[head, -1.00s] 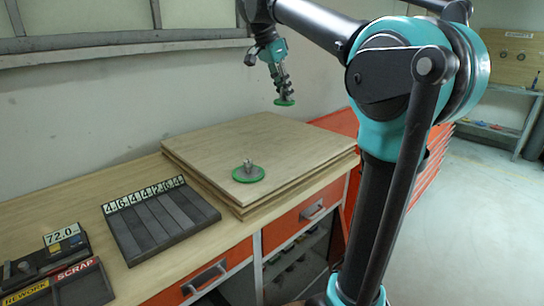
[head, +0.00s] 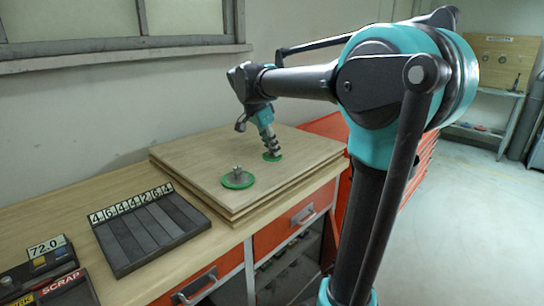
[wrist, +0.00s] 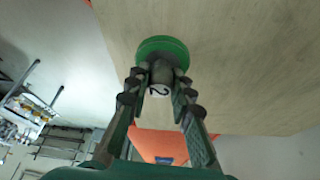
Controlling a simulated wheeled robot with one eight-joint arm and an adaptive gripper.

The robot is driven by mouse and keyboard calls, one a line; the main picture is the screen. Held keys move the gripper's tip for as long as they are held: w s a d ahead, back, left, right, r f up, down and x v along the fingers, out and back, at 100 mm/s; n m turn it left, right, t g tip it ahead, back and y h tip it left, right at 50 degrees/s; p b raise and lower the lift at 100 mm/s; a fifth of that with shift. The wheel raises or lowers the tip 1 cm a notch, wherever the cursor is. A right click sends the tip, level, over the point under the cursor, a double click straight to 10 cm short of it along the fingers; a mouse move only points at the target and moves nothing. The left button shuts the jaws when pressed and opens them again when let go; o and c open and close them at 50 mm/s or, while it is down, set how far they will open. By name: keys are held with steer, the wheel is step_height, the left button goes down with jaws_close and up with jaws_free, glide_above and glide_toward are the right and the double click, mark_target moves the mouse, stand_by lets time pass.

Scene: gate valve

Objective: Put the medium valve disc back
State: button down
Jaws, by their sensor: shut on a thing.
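A green disc with a grey stem (wrist: 162,50) is held in my gripper (wrist: 160,82); the stem end bears a mark like a "2" in the wrist view. In the head view my gripper (head: 269,143) points down over the far right part of the wooden board, with the held green disc (head: 272,156) at or just above the surface; I cannot tell if it touches. I cannot tell for sure which disc is the medium one.
The stacked wooden boards (head: 205,163) lie on the workbench. A dark slotted rack (head: 148,230) with number tags stands to the left, beside a "72.0" gauge block (head: 48,248) and a SCRAP tray (head: 62,287). The board between the discs is clear. Red drawers (head: 300,222) are below.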

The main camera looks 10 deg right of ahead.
mark_target(270, 152)
steer(key=shift+f, duration=1.65)
steer(key=shift+f, duration=0.1)
steer(key=c, duration=1.3)
jaws_free()
steer(key=shift+c, duration=0.2)
steer(key=v, duration=1.2)
steer(key=shift+s, duration=0.1)
